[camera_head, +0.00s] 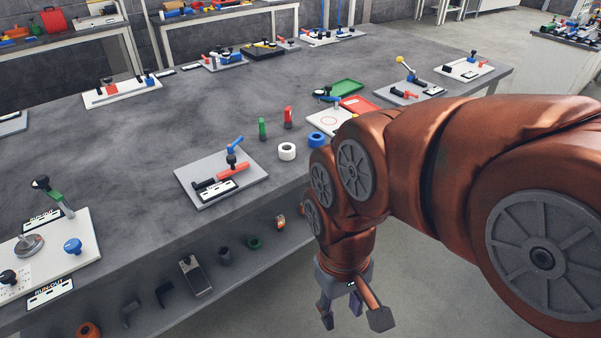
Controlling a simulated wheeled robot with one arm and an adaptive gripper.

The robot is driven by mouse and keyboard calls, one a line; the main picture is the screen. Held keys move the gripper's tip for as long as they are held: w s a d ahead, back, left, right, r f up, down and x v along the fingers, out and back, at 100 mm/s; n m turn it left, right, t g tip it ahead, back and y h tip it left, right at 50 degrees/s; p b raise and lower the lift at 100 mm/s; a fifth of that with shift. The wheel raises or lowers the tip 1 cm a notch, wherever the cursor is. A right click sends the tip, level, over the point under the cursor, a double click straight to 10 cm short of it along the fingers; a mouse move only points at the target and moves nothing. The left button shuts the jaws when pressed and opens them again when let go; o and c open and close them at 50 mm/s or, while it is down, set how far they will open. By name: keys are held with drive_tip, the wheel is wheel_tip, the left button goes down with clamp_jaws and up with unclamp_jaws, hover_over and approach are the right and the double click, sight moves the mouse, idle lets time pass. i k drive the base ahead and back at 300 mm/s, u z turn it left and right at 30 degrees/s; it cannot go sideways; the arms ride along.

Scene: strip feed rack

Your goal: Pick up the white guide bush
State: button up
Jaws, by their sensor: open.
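The white guide bush (287,152) stands on the grey table near its front edge, left of my arm. It is a short white ring with a dark bore. My gripper (342,312) is open and empty. It hangs low over the floor in front of the table, to the right of and nearer than the bush, and apart from it.
A blue ring (316,140) stands right of the bush. A green piece (262,129) and a red piece (287,117) stand upright behind it. A grey plate with a clamp (222,176) lies to its left. A lower shelf (225,285) holds several parts.

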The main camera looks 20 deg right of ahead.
sight(287, 152)
drive_tip(key=u, duration=0.7)
drive_tip(key=k, duration=0.1)
drive_tip(key=z, duration=1.4)
drive_tip(key=i, duration=1.05)
drive_tip(key=u, duration=3.45)
drive_tip(key=k, duration=1.1)
drive_tip(key=z, duration=0.65)
